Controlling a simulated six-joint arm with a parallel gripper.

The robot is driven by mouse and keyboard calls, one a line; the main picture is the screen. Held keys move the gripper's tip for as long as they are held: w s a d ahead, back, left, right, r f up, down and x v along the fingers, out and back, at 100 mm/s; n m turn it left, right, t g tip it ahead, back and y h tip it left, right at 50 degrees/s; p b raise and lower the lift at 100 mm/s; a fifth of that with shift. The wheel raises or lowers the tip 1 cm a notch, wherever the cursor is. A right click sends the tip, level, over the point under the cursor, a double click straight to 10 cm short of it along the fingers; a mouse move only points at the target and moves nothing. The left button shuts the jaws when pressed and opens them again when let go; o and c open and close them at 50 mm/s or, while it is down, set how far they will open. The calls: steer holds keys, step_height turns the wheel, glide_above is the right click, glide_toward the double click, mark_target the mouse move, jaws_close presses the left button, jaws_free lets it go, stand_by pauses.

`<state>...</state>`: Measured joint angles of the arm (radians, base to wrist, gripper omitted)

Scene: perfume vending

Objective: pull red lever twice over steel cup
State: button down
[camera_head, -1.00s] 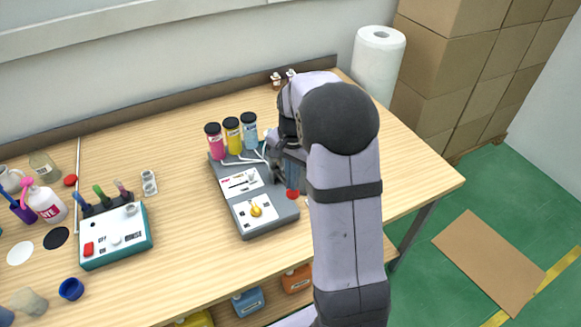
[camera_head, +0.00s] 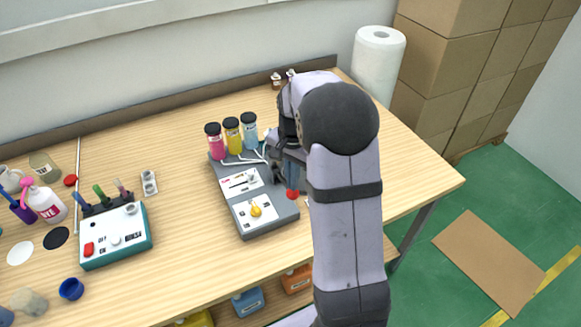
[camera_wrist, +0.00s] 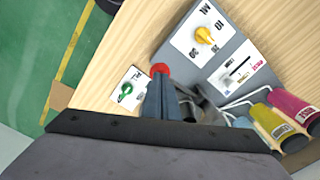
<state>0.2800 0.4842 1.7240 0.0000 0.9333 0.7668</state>
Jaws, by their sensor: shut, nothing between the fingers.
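The red lever's round knob (camera_head: 293,194) shows at the right side of the grey dispensing machine (camera_head: 268,222), just below my gripper (camera_head: 291,182). In the wrist view the red knob (camera_wrist: 160,69) is right at the tips of my gripper (camera_wrist: 158,82). My fingers are shut with nothing between them. They look touching or very close to the knob; I cannot tell which. The lever's shaft is hidden by the fingers. A grey metallic shape (camera_wrist: 208,108) beside the fingers may be part of the steel cup, but it is mostly hidden.
The machine carries a yellow knob (camera_head: 256,210) and pink, yellow and blue bottles (camera_head: 232,135) with white tubes. A small white panel with a green knob (camera_wrist: 126,91) lies beside the fingers. A teal-edged box (camera_head: 115,240) stands left.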

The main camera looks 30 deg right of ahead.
mark_target(293, 193)
steer(key=shift+f, duration=0.2)
steer(key=shift+f+b, duration=1.75)
steer(key=shift+f, duration=0.95)
steer(key=shift+r, duration=0.1)
steer(key=shift+r+p, duration=3.8)
steer(key=shift+r, duration=0.55)
